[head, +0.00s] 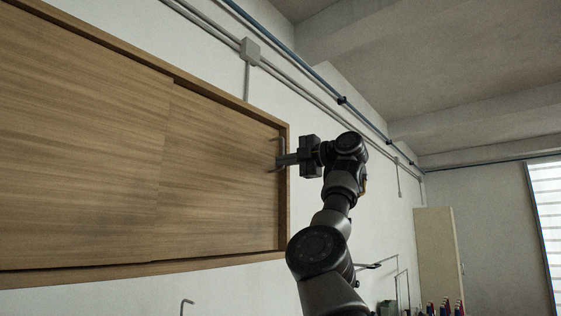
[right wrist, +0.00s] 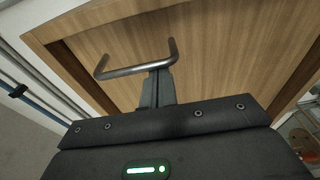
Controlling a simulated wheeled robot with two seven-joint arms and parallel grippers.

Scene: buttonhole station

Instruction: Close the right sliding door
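The right sliding door (head: 215,190) is a wooden panel in the right part of the wall cabinet. Its right edge is close to the cabinet's right frame post. A grey metal bar handle (right wrist: 125,71) stands out near that edge and runs upright in the head view. My right gripper (head: 281,160) reaches the handle from the right. In the right wrist view its two fingers (right wrist: 157,80) are together, with their tips at the bar. The bar runs across the fingers, not visibly clamped between them; exact contact is unclear. My left gripper is out of view.
The left door panel (head: 75,140) fills the left of the cabinet, inside a wooden frame (head: 284,220). Pipes and a junction box (head: 250,51) run along the wall above. A small hook (head: 186,303) is below. A tall pale panel (head: 437,255) stands far right.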

